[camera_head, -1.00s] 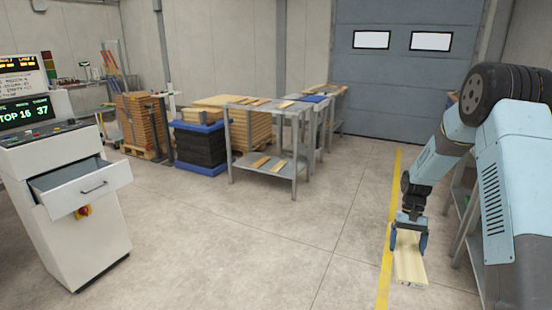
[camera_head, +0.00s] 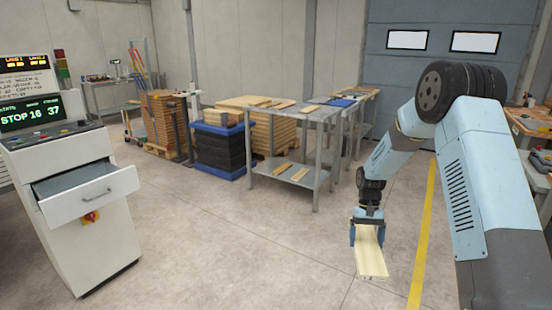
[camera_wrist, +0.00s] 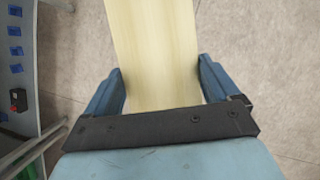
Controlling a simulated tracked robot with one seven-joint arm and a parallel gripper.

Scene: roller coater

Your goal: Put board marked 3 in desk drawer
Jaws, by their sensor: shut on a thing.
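A pale wooden board (camera_head: 370,259) hangs in my gripper (camera_head: 367,236), held above the floor to the right of centre in the head view. In the wrist view the board (camera_wrist: 157,50) runs between the two blue fingers of my gripper (camera_wrist: 160,88). I cannot read any mark on the board now. The desk drawer (camera_head: 88,191) stands pulled open at the left, on the front of a white control console (camera_head: 80,245). My gripper and the board are well apart from the drawer, across open floor.
Grey metal tables (camera_head: 300,150) with boards on top and on the lower shelf stand behind. Blue-and-black stacked crates (camera_head: 219,150) and timber stacks (camera_head: 163,125) are beside them. A workbench (camera_head: 530,125) is at the right. The floor (camera_head: 230,245) between console and board is clear.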

